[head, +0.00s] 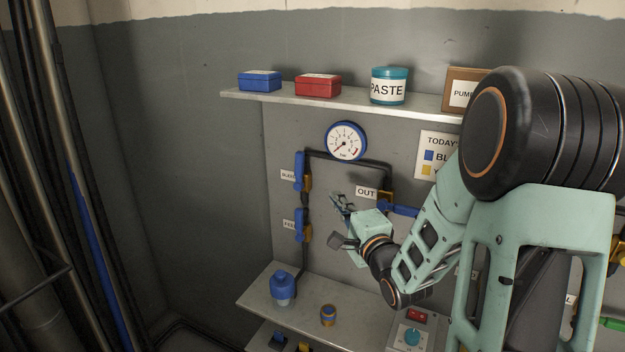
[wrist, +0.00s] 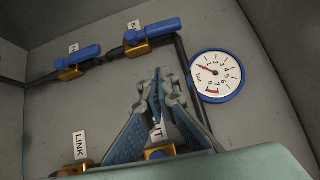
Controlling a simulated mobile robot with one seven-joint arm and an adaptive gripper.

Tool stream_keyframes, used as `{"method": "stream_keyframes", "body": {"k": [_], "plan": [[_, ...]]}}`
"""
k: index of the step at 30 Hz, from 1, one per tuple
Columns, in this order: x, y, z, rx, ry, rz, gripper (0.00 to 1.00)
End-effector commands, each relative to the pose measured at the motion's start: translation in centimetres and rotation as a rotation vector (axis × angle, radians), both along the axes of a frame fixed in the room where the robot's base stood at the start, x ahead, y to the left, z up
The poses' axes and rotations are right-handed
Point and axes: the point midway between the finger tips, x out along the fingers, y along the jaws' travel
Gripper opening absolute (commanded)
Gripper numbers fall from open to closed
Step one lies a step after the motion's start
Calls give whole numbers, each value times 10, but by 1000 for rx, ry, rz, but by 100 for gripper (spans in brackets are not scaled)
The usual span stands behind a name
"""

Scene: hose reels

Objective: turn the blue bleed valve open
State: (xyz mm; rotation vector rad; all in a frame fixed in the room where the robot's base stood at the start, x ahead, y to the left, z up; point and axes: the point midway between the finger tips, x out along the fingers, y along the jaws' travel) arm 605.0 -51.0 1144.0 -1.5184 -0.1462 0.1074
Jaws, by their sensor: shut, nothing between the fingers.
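The bleed valve has a blue lever (head: 299,170) and a brass body (head: 308,182), beside a partly readable "BLEED" label (head: 288,175) in the head view. Its lever lies roughly along the dark pipe. In the wrist view, the valve nearest the gauge along the upper pipe, with a blue lever (wrist: 158,29), appears to be the same one. My gripper (head: 342,203) is to the right of and below it in the head view, in front of the panel. In the wrist view my gripper (wrist: 163,82) is shut and empty, with its tips apart from the lever.
The feed valve (head: 299,224) sits below on the same pipe. The OUT valve's blue lever (head: 405,210) is close right of my gripper. A gauge (head: 345,141) hangs above. A shelf (head: 240,95) holds boxes and a tin; a lower shelf (head: 262,290) holds a blue-capped bottle (head: 283,288).

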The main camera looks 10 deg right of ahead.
Motion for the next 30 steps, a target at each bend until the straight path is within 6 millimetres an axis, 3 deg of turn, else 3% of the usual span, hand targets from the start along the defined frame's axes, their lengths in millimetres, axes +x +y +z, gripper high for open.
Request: {"method": "stream_keyframes", "body": {"k": [7,20,24,30], "plan": [[19,2,12,15,-28,-5,0],[100,15,16,13,-24,-5,0],[112,34,17,13,-23,-2,0],[120,45,18,11,-24,-5,0]]}}
